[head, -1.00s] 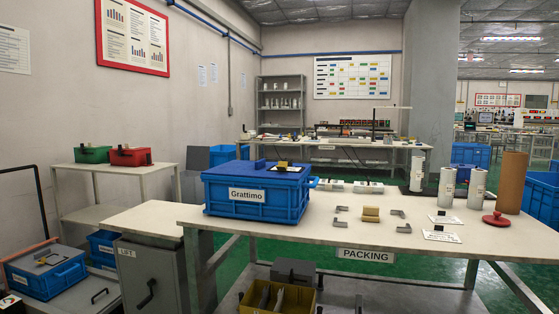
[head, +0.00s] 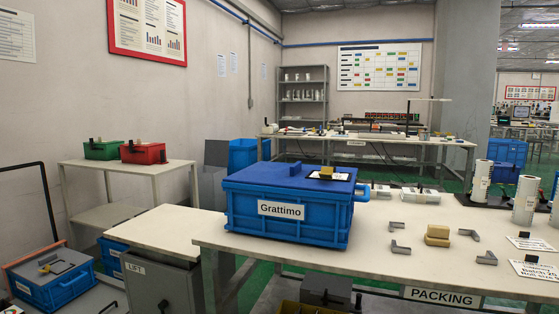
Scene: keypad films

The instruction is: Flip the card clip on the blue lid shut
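A blue crate (head: 288,218) with a closed blue lid (head: 262,174) stands on the packing table, with a white label reading "Grattimo" on its front. On the lid's right part lies a white card (head: 338,176) in a dark frame, with a small yellowish clip piece (head: 327,171) on it. A blue upright block (head: 295,168) stands on the lid left of the card. Whether the clip is open or shut is too small to tell. Neither of my grippers shows in the head view.
The packing table (head: 380,262) holds grey brackets (head: 399,248), a tan block (head: 437,236), printed cards and white rolls (head: 481,180) to the right. Red (head: 143,152) and green (head: 103,149) boxes stand on a side table.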

